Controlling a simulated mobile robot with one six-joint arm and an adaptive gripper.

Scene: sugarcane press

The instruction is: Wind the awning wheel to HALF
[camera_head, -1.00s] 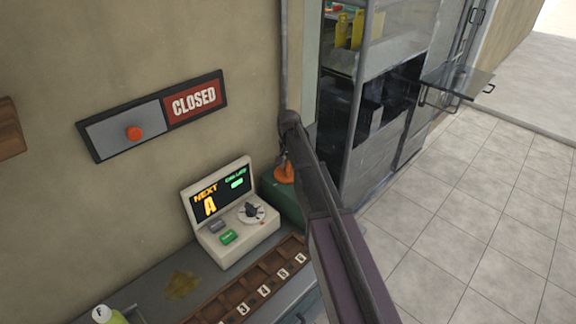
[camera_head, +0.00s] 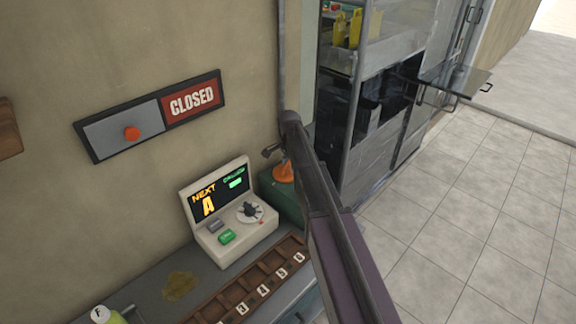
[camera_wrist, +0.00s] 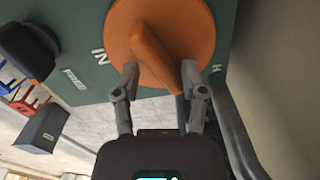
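The awning wheel is an orange disc with a raised orange bar handle (camera_wrist: 155,50). It is on a dark green box (camera_head: 280,196), beside the ticket machine. In the wrist view the disc is large and close, with the label IN at its left and a partly hidden label starting with H at its right. My gripper (camera_wrist: 160,78) has its two fingers apart, with the handle's bar between them and a gap at the left finger. Whether the right finger touches the bar I cannot tell. In the head view my gripper (camera_head: 272,150) is mostly hidden behind my arm.
A ticket machine (camera_head: 235,225) with a dial stands left of the green box. A wooden slotted tray (camera_head: 240,292) lies in front. A CLOSED sign (camera_head: 150,115) is on the wall. A metal cabinet (camera_head: 375,110) stands behind; the tiled floor (camera_head: 480,210) at right is clear.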

